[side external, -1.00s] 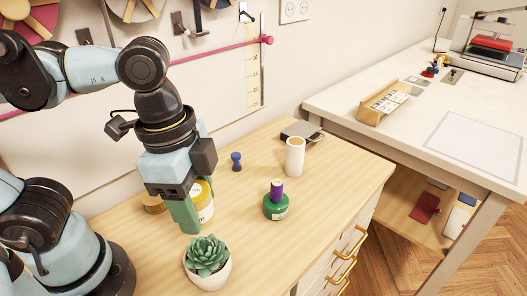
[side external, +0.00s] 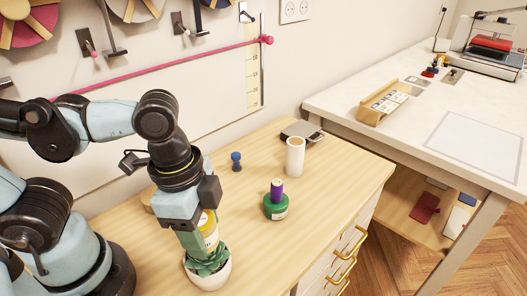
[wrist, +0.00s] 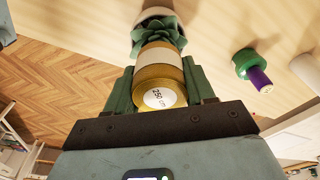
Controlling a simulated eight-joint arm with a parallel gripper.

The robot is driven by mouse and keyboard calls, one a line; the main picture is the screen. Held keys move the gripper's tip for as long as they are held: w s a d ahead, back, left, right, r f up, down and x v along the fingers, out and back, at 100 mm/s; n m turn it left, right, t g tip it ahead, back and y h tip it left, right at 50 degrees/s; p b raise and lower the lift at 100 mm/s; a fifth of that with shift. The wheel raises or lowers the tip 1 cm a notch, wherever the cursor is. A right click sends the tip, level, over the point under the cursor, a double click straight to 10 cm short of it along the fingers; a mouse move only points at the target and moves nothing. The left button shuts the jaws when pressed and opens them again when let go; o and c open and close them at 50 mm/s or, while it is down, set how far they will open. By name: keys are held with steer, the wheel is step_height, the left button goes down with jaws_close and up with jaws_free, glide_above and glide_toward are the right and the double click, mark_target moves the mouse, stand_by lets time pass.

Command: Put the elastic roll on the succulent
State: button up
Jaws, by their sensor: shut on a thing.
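My gripper (side external: 199,243) is shut on the elastic roll (side external: 209,228), a yellow and white cylinder. In the wrist view the roll (wrist: 160,72) sits between the green fingers, its round label facing the camera. The succulent (side external: 208,272) is a green rosette in a white pot near the table's front. The roll is directly over the succulent, and the fingers hide part of the leaves. In the wrist view the succulent (wrist: 150,38) shows just beyond the roll's far end. Whether they touch I cannot tell.
A green spool with a purple top (side external: 275,204) stands right of the succulent. A white cylinder (side external: 295,157), a small blue object (side external: 236,162) and a dark flat device (side external: 301,131) are farther back. The wooden tabletop (side external: 330,190) is clear at the right.

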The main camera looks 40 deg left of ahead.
steer(key=shift+f, duration=0.15)
steer(key=o, duration=1.1)
steer(key=r, duration=0.8)
steer(key=a+r, duration=0.1)
steer(key=r, duration=0.3)
steer(key=shift+s+a, duration=0.1)
steer(key=shift+s, duration=0.3)
steer(key=w+a+f+n+t, duration=0.2)
steer(key=w+a+f+n, duration=0.1)
steer(key=w+a, duration=0.1)
steer(key=w+a+f+n+t, duration=0.2)
steer(key=w+a+f+n, duration=0.1)
steer(key=a+n, duration=0.1)
steer(key=w+a+f+n+t+y, duration=0.1)
steer(key=w+a+f+n+t, duration=0.1)
steer(key=w+a+f+n, duration=0.1)
steer(key=shift+w+a+f+n, duration=0.1)
steer(key=shift+w+a+n, duration=0.1)
steer(key=shift+w, duration=0.25)
steer(key=shift+w+a+f+n, duration=0.1)
steer(key=shift+w+a+n, duration=0.1)
steer(key=shift+w, duration=0.2)
steer(key=shift+r, duration=0.1)
